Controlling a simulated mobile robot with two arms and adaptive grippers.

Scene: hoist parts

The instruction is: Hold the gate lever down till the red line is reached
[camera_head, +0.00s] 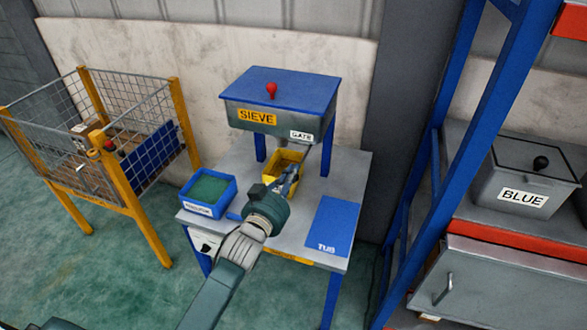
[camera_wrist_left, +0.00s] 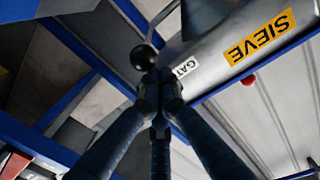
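The sieve (camera_head: 280,105) is a grey box with a blue lid on blue legs, with a GATE label (camera_head: 302,135) low on its front right. In the left wrist view the gate lever (camera_wrist_left: 143,57) shows as a black ball on a bent grey rod, beside the GATE label. My left gripper (camera_head: 289,178) is in front of the sieve, over the yellow tub (camera_head: 281,157). In the left wrist view its fingertips (camera_wrist_left: 159,92) are drawn together right by the ball; I cannot tell whether they touch it. The gripper partly covers the tub, and no red line shows.
The table holds a blue bin (camera_head: 208,191) with green contents at left and a blue TUB mat (camera_head: 332,226) at right, bare. A yellow-posted mesh cage (camera_head: 150,150) stands left. A blue-framed rack (camera_head: 480,120) with a grey BLUE box (camera_head: 518,185) stands right.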

